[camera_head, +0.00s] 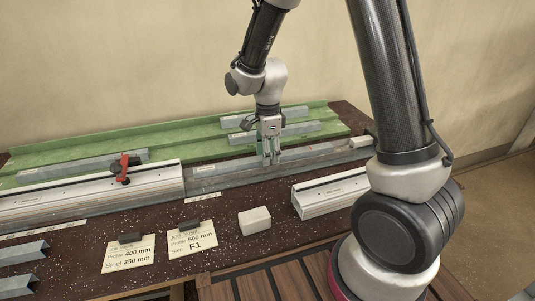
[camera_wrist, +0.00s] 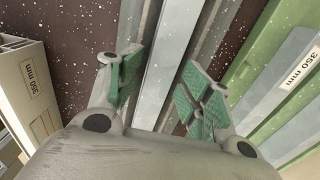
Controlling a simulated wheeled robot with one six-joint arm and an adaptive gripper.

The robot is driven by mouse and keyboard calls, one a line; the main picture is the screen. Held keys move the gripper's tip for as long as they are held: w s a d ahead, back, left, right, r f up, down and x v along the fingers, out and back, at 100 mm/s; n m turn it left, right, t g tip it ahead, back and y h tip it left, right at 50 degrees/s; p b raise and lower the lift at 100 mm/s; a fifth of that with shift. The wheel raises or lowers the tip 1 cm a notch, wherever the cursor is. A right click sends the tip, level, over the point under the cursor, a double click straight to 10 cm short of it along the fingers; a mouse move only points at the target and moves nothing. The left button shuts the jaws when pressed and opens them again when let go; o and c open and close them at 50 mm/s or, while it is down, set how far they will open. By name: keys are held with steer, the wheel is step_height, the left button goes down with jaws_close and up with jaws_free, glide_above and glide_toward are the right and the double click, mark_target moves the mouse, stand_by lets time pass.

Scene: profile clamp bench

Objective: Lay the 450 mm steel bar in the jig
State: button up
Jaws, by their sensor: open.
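A long grey steel bar (camera_head: 225,172) lies along the jig (camera_head: 205,187), a grey channel on the bench to the right of the white profile. In the wrist view the bar (camera_wrist: 168,62) runs lengthwise between my fingers; no length label shows on it. My gripper (camera_head: 270,158) points down over the bar in the head view. In the wrist view my gripper (camera_wrist: 160,88) is open, with one green-padded finger on each side of the bar. I cannot tell whether the pads touch it.
A green rack (camera_head: 180,140) behind holds several steel bars; one (camera_wrist: 295,72) reads 350 mm. A red clamp (camera_head: 124,168) sits on a white profile (camera_head: 80,190). Another profile (camera_head: 330,193), a pale block (camera_head: 255,221) and two cards (camera_head: 192,236) lie in front.

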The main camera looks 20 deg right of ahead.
step_height(320, 180, up, 11)
steer(key=s+d+r+n+t, duration=0.2)
steer(key=s+d+r+n, duration=0.6)
steer(key=s+d+r, duration=0.15)
steer(key=s+d+r+n+t, duration=0.1)
steer(key=s+d+n, duration=0.4)
steer(key=s+n, duration=0.5)
steer(key=shift+s+d+r+t, duration=0.2)
steer(key=shift+s+r+t, duration=0.3)
steer(key=shift+s, duration=0.75)
